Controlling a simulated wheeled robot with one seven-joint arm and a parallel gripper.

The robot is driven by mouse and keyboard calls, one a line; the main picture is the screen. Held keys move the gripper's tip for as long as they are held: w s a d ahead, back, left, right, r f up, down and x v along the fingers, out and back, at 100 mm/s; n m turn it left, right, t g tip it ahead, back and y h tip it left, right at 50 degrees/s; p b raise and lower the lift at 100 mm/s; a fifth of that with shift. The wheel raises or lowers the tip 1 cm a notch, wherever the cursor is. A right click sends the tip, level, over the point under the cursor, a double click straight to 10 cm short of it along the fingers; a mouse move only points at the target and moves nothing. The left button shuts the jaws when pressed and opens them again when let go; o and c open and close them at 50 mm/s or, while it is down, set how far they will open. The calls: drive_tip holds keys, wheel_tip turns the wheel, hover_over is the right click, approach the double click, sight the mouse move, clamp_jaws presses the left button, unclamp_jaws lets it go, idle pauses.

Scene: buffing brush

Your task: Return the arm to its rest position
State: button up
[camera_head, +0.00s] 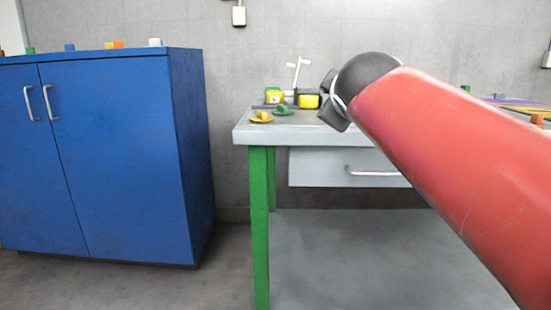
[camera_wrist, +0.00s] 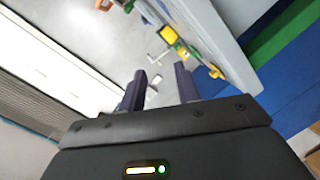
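My red arm (camera_head: 450,150) reaches in from the right of the head view, across the workbench, to a dark joint. My gripper (camera_wrist: 160,80) shows in the wrist view with its two dark fingers spread apart. I see nothing held between them. In the head view the arm hides most of the gripper. A yellow disc-shaped piece (camera_head: 262,117) and a green one (camera_head: 283,111) lie on the left end of the workbench top, apart from the arm in the picture.
The grey workbench (camera_head: 290,133) has green legs and a drawer (camera_head: 340,168). Yellow boxes (camera_head: 274,97) and a white upright piece (camera_head: 298,72) stand at its back. A blue cabinet (camera_head: 120,150) stands left, small blocks on top. Floor between them is clear.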

drive_tip(key=s+d+f+m+g+p, duration=0.1)
drive_tip(key=s+f+m+g+p, duration=0.3)
drive_tip(key=s+f, duration=0.8)
drive_tip(key=s+d+f+m+g+y+p, duration=0.1)
drive_tip(key=s+f+m+g+p, duration=0.3)
drive_tip(key=s+f, duration=0.9)
drive_tip(key=shift+d+f+m+g, duration=0.7)
drive_tip(key=shift+m+g, duration=0.5)
